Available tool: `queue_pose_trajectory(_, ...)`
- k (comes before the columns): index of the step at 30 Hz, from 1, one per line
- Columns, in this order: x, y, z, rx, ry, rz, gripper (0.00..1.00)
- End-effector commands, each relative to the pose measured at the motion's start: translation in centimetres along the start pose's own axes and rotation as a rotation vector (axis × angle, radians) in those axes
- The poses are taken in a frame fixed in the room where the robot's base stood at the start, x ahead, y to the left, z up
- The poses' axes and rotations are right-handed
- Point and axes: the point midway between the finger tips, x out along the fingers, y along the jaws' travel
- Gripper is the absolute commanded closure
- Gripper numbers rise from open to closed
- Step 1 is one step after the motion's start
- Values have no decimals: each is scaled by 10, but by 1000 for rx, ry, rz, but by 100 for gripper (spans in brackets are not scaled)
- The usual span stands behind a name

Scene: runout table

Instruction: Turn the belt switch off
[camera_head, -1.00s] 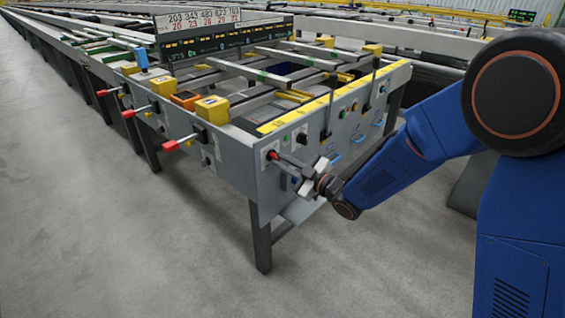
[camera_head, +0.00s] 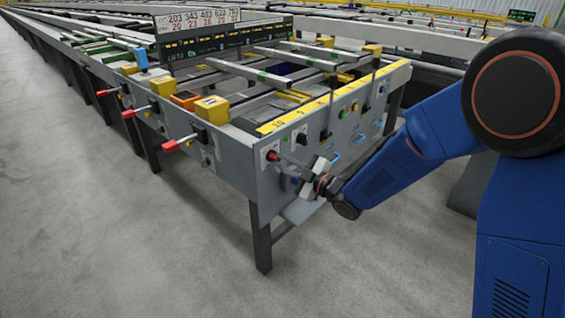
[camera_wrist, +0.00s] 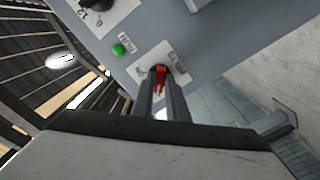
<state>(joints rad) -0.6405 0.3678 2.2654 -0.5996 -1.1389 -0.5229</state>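The belt switch (camera_head: 272,155) is a red handle on a pale plate at the near corner of the table's grey end panel. In the wrist view the red handle (camera_wrist: 160,73) sits between the tips of my two grey fingers. My gripper (camera_head: 284,159) reaches the plate from the right, and in the wrist view my gripper (camera_wrist: 161,86) appears closed around the handle. The fingers hide part of the handle and some plate markings, so I cannot read its setting.
A green button (camera_wrist: 118,50) and a black knob (camera_head: 302,139) are close by on the panel. Red-tipped levers (camera_head: 170,146) stick out from the table's left side. A yellow strip (camera_head: 290,117) runs along the panel's top edge. The floor in front is clear.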

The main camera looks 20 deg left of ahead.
Motion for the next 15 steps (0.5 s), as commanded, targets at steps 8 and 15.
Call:
queue_pose_trajectory(8, 0, 0, 0, 1, 0, 0, 70)
queue_pose_trajectory(15, -10, 1, 0, 1, -2, 1, 70)
